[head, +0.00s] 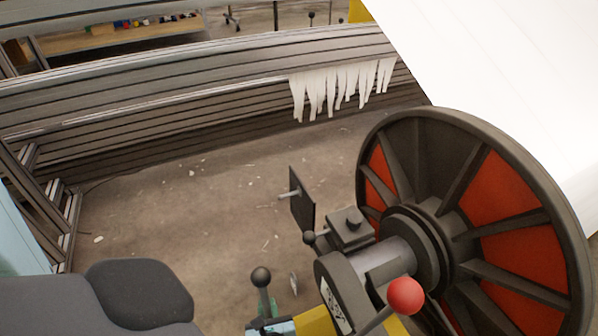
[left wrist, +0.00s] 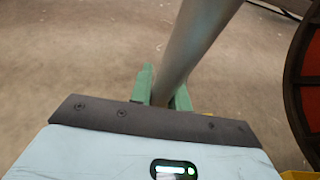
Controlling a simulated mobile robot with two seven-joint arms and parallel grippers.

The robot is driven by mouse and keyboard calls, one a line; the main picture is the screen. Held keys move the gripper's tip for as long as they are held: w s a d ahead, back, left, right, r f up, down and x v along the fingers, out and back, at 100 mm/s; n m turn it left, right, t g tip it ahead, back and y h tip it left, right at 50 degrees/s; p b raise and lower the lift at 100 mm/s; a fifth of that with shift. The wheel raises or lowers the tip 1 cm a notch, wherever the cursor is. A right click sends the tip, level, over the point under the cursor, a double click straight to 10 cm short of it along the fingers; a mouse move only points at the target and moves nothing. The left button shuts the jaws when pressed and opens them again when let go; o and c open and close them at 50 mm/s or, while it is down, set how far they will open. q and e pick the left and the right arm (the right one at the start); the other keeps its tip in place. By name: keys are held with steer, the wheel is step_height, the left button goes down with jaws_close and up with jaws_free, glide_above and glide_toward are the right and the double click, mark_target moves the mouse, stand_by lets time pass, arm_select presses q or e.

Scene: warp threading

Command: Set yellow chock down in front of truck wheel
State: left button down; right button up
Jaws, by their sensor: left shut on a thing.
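In the left wrist view my left gripper (left wrist: 166,97) has its green fingers on both sides of a thick grey rod (left wrist: 197,45), shut on it. The rod slants up out of the picture. In the head view my left gripper (head: 272,308) shows only partly at the bottom, beside a black-knobbed lever (head: 261,277). I cannot tell whether the held rod is this lever. A yellow part (head: 314,322) shows at the bottom; I cannot tell whether it is a chock. No truck wheel can be made out. My right gripper is not in view.
A large black reel with red-orange panels (head: 515,250) fills the right side. A red-knobbed lever (head: 405,295) stands before it. White sheet (head: 510,70) spreads above. A slatted beam (head: 200,75) with white strips (head: 340,85) crosses the back. Littered floor (head: 190,215) lies open between.

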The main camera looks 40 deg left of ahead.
arm_select(q)
steer(key=w+d+b, duration=0.2)
steer(key=w+d, duration=0.1)
steer(key=w, duration=0.4)
steer(key=shift+w+b, duration=0.3)
steer(key=shift+w, duration=0.05)
step_height(320, 180, down, 3)
steer(key=b, duration=0.2)
steer(key=shift+f+b, duration=0.2)
steer(key=shift+b, duration=0.15)
steer(key=c, duration=1.3)
jaws_free()
steer(key=shift+s+f, duration=0.15)
